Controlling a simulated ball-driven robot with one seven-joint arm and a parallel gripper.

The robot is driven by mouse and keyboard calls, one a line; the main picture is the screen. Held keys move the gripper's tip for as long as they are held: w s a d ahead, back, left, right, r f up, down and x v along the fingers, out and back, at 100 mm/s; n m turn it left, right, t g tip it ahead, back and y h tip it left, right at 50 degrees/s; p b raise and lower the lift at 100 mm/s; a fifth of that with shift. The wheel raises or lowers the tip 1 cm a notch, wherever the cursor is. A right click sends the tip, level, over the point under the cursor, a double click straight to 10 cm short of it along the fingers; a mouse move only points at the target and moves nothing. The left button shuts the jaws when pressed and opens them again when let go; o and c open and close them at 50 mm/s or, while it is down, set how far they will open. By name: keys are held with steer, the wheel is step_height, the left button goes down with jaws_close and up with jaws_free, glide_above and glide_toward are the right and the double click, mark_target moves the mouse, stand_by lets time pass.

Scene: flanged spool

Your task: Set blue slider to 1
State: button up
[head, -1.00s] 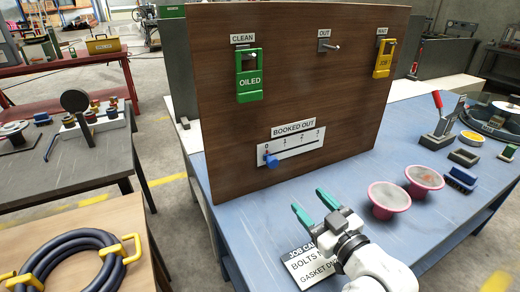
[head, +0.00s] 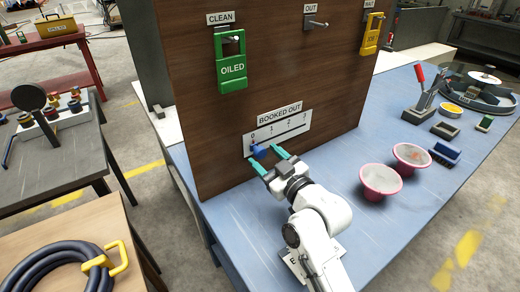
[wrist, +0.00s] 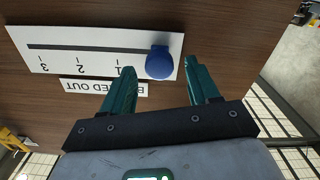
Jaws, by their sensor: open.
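The blue slider (head: 259,151) is a round knob at the 0 end of the slot on the white scale plate (head: 290,128), marked 0 to 3 under the sign BOOKED OUT. My gripper (head: 271,159) is open with green fingers pointed at the board, just in front of the knob. In the wrist view, which shows the scale upside down, the blue slider (wrist: 160,63) appears between the two fingertips, with a gap on each side. I cannot tell whether the tips reach past its face.
The brown board (head: 225,125) stands upright on the blue table (head: 400,215). Higher on it hang a green OILED tag (head: 232,70), a bare hook (head: 317,22) and a yellow tag (head: 369,35). Two pink-rimmed bowls (head: 379,180) stand to the right of my arm.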

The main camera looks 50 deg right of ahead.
mark_target(262, 154)
steer(key=shift+x, duration=1.55)
jaws_close()
